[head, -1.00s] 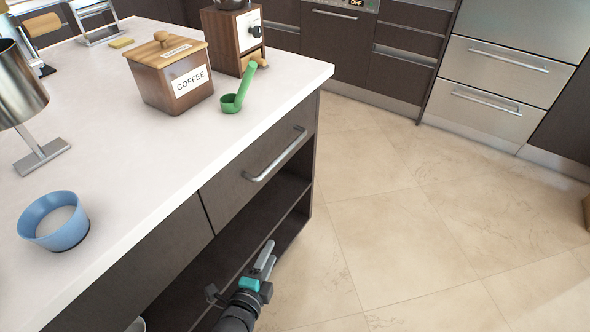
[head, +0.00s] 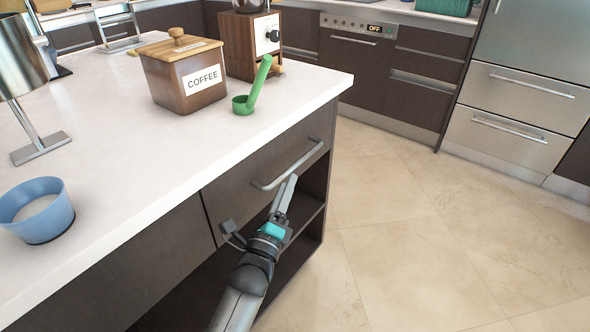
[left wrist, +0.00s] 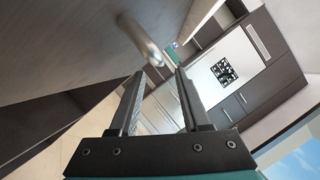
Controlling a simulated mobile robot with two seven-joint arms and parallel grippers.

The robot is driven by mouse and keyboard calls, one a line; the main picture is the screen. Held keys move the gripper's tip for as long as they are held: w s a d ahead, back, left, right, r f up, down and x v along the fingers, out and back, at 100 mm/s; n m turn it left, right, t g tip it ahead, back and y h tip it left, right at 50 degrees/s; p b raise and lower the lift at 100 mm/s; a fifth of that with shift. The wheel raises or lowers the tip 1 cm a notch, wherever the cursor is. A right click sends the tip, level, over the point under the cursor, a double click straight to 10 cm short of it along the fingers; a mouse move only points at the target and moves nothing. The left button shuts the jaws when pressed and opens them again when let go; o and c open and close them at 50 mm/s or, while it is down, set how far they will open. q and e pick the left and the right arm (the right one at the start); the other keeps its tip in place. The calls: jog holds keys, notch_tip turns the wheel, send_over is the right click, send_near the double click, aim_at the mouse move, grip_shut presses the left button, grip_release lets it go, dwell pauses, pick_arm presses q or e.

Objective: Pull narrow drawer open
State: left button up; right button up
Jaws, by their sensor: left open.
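The narrow drawer (head: 240,196) is a dark front under the white counter of the island and looks shut. Its silver bar handle (head: 290,166) runs along its face. My left gripper (head: 284,192) comes up from below, with its fingertips just beneath the handle in the head view. In the left wrist view, the handle (left wrist: 143,42) shows just beyond the fingertips of my open, empty left gripper (left wrist: 158,76). I cannot tell whether a finger touches the handle. My right gripper is not in view.
An open shelf lies below the drawer. On the white counter (head: 120,160) stand a coffee box (head: 185,78), a green scoop (head: 252,90), a grinder (head: 250,45) and a blue bowl (head: 38,212). The tiled floor (head: 420,245) to the right is clear.

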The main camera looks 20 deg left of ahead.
aim_at(295, 163)
pick_arm(q)
jog(key=b+x, duration=0.1)
jog(key=x, duration=0.4)
jog(key=shift+w+b, duration=0.15)
jog(key=shift+b, duration=0.2)
jog(key=shift+b+x, duration=0.3)
jog(key=shift+x, duration=0.8)
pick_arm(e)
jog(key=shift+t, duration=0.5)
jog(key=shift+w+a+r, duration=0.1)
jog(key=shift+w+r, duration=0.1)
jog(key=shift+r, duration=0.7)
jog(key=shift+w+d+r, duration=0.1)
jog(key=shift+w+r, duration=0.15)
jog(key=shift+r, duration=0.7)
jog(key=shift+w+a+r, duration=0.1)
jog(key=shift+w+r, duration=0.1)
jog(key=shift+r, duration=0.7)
pick_arm(q)
grip_shut()
